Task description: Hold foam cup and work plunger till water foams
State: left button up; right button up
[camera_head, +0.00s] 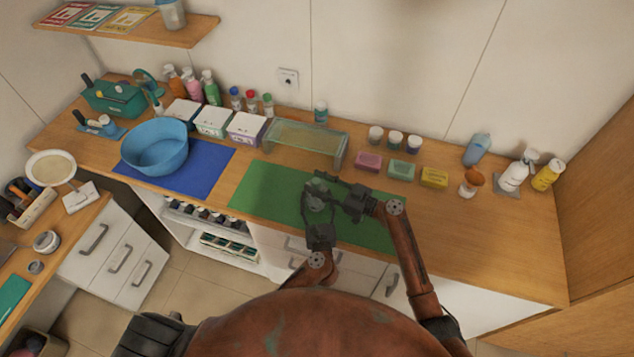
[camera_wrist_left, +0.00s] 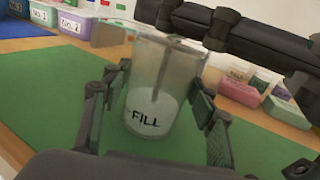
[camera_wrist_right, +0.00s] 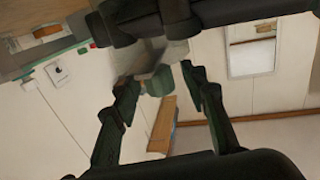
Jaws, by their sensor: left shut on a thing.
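The foam cup (camera_wrist_left: 157,75) is clear, marked FILL, with whitish contents at the bottom and a thin rod inside. My left gripper (camera_wrist_left: 153,108) is shut around its sides. In the head view the cup (camera_head: 316,196) is small above the green mat, with my left gripper (camera_head: 317,208) below it. My right gripper (camera_head: 332,190) is beside the cup's upper part, its fingers spread. In the right wrist view, a small green knob (camera_wrist_right: 158,82), probably the plunger's, shows between the open fingers, with a grey translucent shape beside it. Contact there is unclear.
The green mat (camera_head: 262,198) lies under the work. A blue basin (camera_head: 157,147) stands on a blue mat to the left. A clear stand (camera_head: 306,140) is behind. Small coloured boxes (camera_head: 401,170) and bottles (camera_head: 476,150) stand at the back right. The counter right of the mat is clear.

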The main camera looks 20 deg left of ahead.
jog(key=v, duration=1.1)
jog(key=shift+d, duration=0.4)
jog(key=shift+s, duration=0.1)
pick_arm(q)
jog(key=o, duration=1.5)
jog(key=shift+c, duration=0.2)
